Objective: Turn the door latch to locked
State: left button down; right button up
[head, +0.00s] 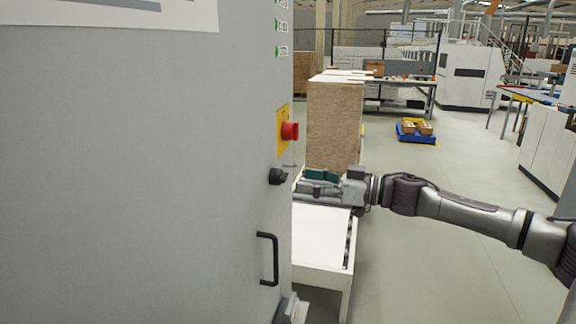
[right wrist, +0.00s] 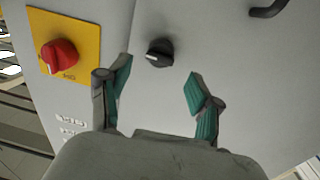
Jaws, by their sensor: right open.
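The door latch is a small black knob (head: 277,176) on the grey cabinet door, below the red switch and above the black handle. In the right wrist view the black knob (right wrist: 160,53) has a light mark on its left side and sits ahead of my fingers. My right gripper (head: 308,182) is open beside the knob, apart from it, with its fingers pointing left toward the door. In the right wrist view its green-padded fingertips (right wrist: 160,76) stand spread, with the knob between and beyond them. My left gripper is not in view.
A red rotary switch (head: 289,131) on a yellow plate sits just above the knob. A black door handle (head: 268,259) sticks out below. Open floor lies to the right.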

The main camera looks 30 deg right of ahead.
aim_at(287, 178)
jog(key=p+x, duration=0.3)
jog(key=x, duration=0.1)
jog(key=shift+w+a+r, duration=0.1)
jog(key=shift+w+r, duration=0.05)
jog(key=shift+w+a, duration=0.3)
jog(key=shift+w, duration=0.05)
jog(key=shift+f, duration=0.2)
jog(key=c, duration=1.1)
